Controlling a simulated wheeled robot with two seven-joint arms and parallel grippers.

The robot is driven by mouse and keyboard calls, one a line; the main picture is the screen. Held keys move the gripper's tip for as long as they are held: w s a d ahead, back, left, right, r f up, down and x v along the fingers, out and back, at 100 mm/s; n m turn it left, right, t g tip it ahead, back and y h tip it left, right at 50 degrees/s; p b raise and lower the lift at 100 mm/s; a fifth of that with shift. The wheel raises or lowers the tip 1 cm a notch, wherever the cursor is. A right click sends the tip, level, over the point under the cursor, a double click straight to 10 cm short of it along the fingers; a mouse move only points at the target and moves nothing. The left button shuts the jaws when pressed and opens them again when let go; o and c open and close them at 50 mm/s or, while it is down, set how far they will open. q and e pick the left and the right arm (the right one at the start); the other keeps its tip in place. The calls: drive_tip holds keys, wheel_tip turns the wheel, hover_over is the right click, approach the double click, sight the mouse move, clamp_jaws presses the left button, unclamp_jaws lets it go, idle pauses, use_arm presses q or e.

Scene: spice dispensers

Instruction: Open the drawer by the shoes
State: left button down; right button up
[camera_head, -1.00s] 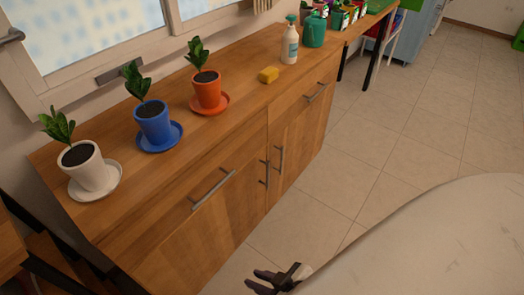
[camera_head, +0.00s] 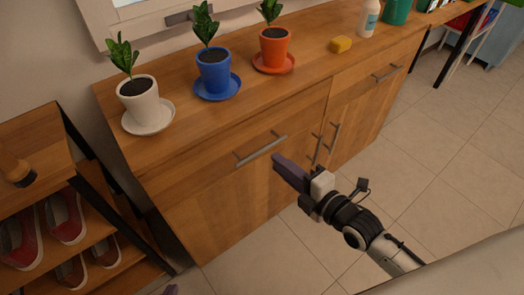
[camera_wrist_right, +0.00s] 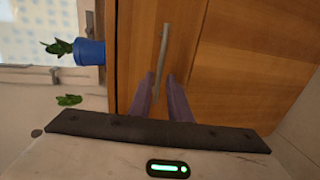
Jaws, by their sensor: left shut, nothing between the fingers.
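The drawer by the shoes (camera_head: 215,172) is the left top drawer of the wooden cabinet and is closed. Its grey bar handle (camera_head: 262,149) is also in the right wrist view (camera_wrist_right: 164,45). My right gripper (camera_head: 277,159) is beside the handle's right end in the head view. In the right wrist view, its two purple fingers (camera_wrist_right: 162,78) are apart, with the handle's near end appearing between them; I cannot tell whether they touch it. My left gripper (camera_head: 172,290) shows only a purple tip at the bottom edge. Red shoes (camera_head: 65,217) sit on the rack at left.
White, blue and orange plant pots (camera_head: 213,72) stand on the cabinet top, with a yellow sponge (camera_head: 341,44) and bottles further right. The tiled floor (camera_head: 440,150) is clear.

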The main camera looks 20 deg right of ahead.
sight(263, 151)
drive_tip(key=b+x, duration=0.1)
drive_tip(key=x, duration=0.7)
drive_tip(key=shift+w+a, duration=0.1)
drive_tip(key=shift+w, duration=0.1)
clamp_jaws()
